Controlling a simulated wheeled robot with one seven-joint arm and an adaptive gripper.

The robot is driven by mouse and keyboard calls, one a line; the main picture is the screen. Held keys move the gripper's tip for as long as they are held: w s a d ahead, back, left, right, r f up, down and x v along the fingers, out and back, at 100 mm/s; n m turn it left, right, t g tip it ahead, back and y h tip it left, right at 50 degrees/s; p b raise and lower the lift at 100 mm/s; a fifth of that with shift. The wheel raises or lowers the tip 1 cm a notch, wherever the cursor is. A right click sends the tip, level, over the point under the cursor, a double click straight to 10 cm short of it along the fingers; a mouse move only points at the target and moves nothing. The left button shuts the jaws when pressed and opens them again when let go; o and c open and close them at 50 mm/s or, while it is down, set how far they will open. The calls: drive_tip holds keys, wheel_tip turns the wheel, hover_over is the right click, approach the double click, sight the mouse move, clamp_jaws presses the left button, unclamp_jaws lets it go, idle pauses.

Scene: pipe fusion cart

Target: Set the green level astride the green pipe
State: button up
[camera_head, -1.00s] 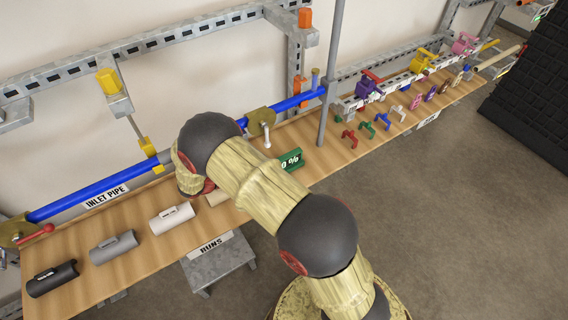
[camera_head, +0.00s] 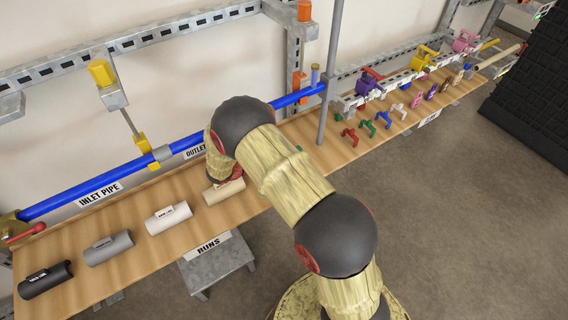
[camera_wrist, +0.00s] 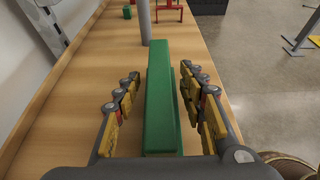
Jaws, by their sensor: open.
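The green level (camera_wrist: 168,90) is a long green bar on the wooden bench in the wrist view, running away from me. My gripper (camera_wrist: 163,88) is open, with one finger on each side of the level and a visible gap beside each. In the head view my arm hides my gripper and nearly all of the level; only a small green bit (camera_head: 299,149) shows. I cannot make out a green pipe; the long inlet pipe (camera_head: 85,196) is blue.
A grey upright post (camera_head: 328,80) stands just beyond the level. Several small coloured clamps (camera_head: 367,129) lie farther right on the bench. Half-round shells, dark, grey, white (camera_head: 169,217) and tan, lie along the left bench (camera_head: 140,243). A wall and rail stand behind.

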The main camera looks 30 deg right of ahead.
drive_tip(key=shift+c, duration=0.3)
clamp_jaws()
idle(0.4)
